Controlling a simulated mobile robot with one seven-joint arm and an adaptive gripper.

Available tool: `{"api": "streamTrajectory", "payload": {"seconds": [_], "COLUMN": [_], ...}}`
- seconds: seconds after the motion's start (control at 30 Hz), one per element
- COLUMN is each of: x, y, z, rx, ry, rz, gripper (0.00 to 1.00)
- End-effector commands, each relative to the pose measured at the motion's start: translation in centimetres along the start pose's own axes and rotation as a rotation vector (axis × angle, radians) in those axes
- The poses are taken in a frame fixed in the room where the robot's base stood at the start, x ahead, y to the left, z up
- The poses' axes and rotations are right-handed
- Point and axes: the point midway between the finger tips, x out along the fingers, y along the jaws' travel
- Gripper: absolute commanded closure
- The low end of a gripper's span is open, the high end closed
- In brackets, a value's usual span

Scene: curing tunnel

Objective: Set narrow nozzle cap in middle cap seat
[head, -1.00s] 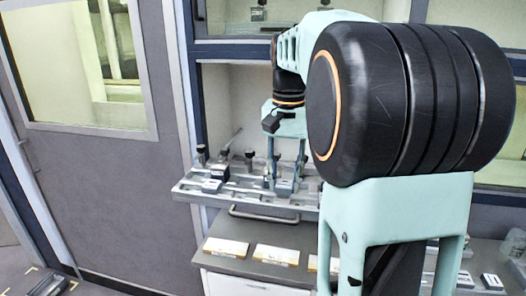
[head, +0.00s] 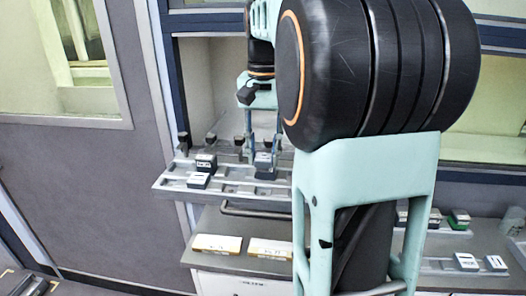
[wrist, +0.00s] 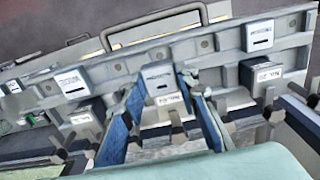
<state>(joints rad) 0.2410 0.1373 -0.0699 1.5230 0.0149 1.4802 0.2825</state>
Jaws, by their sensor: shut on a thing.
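My gripper (wrist: 162,112) has its two blue-padded fingers on either side of a small grey cap (wrist: 158,78), which I take for the narrow nozzle cap; its label is too blurred to read. In the head view my gripper (head: 264,150) is low over the rail, with the cap (head: 265,168) between its fingertips. The cap is at the middle seat (wrist: 172,101) of the rail, between two other labelled blocks. I cannot tell whether it rests fully in the seat.
A grey block (wrist: 72,82) stands to the left and another block (wrist: 258,37) to the right. The metal rail (head: 165,183) carries several dark clamps. More blocks (head: 466,262) lie at right.

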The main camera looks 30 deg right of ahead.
Motion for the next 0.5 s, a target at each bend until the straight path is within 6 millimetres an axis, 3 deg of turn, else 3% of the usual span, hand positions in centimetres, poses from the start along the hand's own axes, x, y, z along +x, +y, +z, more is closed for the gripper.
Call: {"api": "streamTrajectory", "payload": {"seconds": [0.5], "x": [4.4], "y": [0.0], "z": [0.0], "rx": [0.0], "ry": [0.0], "rz": [0.0], "gripper": [1.0]}}
